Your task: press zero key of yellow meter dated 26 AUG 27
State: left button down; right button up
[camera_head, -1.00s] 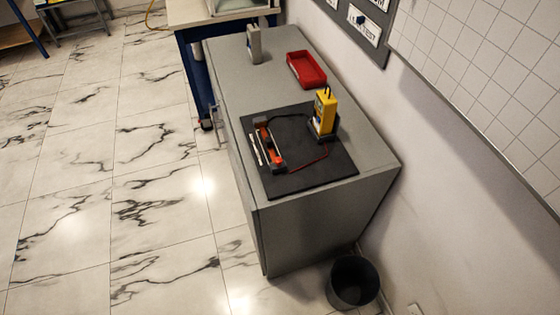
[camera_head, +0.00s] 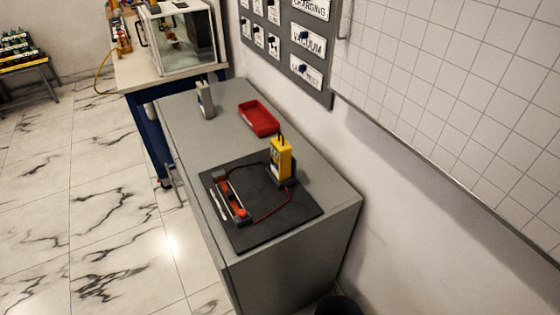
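A yellow meter (camera_head: 281,158) stands upright in a dark holder on a black mat (camera_head: 246,232), on top of a grey cabinet (camera_head: 190,130). Its date label and keys are too small to read from here. A red lead runs from it to a red and black fixture (camera_head: 231,197) on the mat, with a thin white strip (camera_head: 217,203) beside it. Neither of my grippers shows in the head view.
A red tray (camera_head: 259,118) and a small grey upright device (camera_head: 205,100) stand farther back on the cabinet. A bench with a glass case (camera_head: 182,40) is behind. The wall is at right; a dark bin (camera_head: 339,306) stands at the cabinet's near end. The marble floor at left is open.

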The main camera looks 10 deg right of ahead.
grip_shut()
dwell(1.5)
